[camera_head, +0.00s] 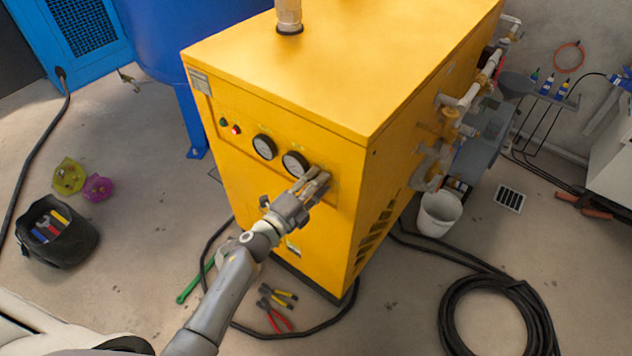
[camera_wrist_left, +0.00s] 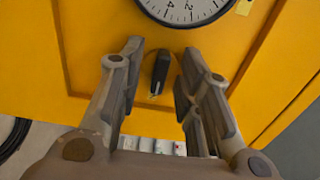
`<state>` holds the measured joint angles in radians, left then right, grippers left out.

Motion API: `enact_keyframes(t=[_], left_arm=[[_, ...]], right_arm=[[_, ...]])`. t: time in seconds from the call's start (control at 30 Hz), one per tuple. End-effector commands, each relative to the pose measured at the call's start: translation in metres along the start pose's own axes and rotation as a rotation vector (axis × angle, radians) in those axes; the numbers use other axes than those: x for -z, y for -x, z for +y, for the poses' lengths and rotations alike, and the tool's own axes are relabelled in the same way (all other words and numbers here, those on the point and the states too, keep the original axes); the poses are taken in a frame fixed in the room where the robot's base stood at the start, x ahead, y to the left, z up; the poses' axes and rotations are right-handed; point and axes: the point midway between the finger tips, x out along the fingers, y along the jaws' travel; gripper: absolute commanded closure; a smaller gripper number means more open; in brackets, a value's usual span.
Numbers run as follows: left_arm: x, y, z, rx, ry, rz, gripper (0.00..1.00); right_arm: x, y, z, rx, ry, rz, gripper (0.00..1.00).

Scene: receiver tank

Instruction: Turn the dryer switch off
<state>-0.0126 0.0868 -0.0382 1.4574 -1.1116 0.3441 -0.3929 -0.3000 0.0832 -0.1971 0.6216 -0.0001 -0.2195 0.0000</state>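The yellow dryer (camera_head: 290,70) stands in the middle of the head view. Its front panel has two gauges, the left gauge (camera_head: 264,147) and the right gauge (camera_head: 295,164). My left gripper (camera_head: 318,180) is at the panel, just right of and below the right gauge. In the left wrist view the black dryer switch (camera_wrist_left: 159,72) shows between the two open fingers of my left gripper (camera_wrist_left: 157,82), below a gauge (camera_wrist_left: 185,8). Both fingers look apart from the switch. In the head view my gripper hides the switch. My right gripper is not in view.
A green and a red indicator (camera_head: 235,129) sit left of the gauges. Pliers (camera_head: 277,297) and a black hose lie on the floor before the dryer. A black tool bucket (camera_head: 56,232) stands left. A white bucket (camera_head: 438,213) and coiled hose (camera_head: 497,318) are right.

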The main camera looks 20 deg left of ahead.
Motion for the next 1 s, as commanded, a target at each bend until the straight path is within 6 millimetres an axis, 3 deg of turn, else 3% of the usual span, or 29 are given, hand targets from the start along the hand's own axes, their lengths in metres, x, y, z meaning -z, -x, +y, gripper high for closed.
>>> enact_keyframes(t=[0.3, 0.57, 1.0], left_arm=[[0.0004, -0.0022, 0.0005, -0.001, 0.000, 0.001, 0.69], [0.0002, -0.0020, 0.0005, -0.001, 0.000, 0.000, 1.00], [0.0003, -0.0019, -0.0004, -0.002, 0.059, 0.001, 1.00]], right_arm=[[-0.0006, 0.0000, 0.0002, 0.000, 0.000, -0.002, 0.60], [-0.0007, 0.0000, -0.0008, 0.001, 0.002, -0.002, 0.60], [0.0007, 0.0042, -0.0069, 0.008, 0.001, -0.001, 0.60]])
